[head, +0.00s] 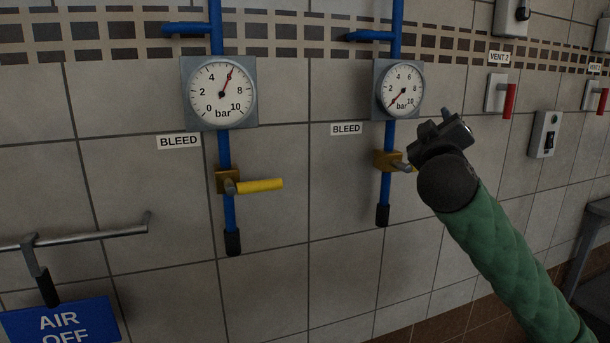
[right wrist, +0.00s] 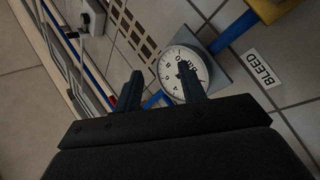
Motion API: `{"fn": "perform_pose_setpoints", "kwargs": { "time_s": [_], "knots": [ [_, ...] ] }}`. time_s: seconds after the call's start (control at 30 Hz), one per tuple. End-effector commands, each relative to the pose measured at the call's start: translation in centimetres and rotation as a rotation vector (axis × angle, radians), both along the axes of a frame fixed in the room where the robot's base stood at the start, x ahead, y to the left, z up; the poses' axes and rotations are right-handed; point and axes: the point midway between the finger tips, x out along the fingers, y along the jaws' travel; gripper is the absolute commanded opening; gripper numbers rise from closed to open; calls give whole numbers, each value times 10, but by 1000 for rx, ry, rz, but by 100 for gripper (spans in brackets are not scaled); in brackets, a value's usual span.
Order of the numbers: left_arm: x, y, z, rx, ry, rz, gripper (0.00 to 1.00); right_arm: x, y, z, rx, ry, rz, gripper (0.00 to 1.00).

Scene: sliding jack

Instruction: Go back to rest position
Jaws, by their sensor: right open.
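My right gripper (head: 440,128) is in front of the tiled wall, beside the right pressure gauge (head: 402,89). It is open with nothing between its fingers, which also show in the right wrist view (right wrist: 160,88) with that gauge behind them. Its green-sleeved arm comes in from the lower right. The right gauge's needle points low, near 0. The brass right bleed valve (head: 384,161) is below it, its handle mostly hidden by my gripper. The left gauge (head: 221,93) reads about 6 bar. The left bleed valve (head: 228,180) has its yellow handle (head: 260,185) level, pointing right. My left gripper is out of view.
A metal bar (head: 92,235) with a blue AIR OFF sign (head: 60,322) juts in at lower left. Red levers (head: 509,101) and a switch box (head: 544,134) are on the right wall. A dark grey structure (head: 592,250) stands at the right edge. The lower middle is clear.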

Motion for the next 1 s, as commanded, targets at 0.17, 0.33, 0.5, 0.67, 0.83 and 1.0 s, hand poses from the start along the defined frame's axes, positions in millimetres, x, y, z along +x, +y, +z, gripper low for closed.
{"fn": "perform_pose_setpoints", "kwargs": {
  "time_s": [0.17,0.33,0.5,0.67,0.83,1.0],
  "knots": [
    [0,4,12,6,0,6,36,4,13,-86,130,218,46,41],
    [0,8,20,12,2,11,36,-4,26,-162,222,402,84,41],
    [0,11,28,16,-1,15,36,-20,41,-230,299,563,121,41],
    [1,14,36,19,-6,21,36,-40,55,-287,367,690,158,41],
    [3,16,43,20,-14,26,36,-65,68,-341,437,799,192,41],
    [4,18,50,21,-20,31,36,-95,80,-392,508,899,211,41]
  ]
}}
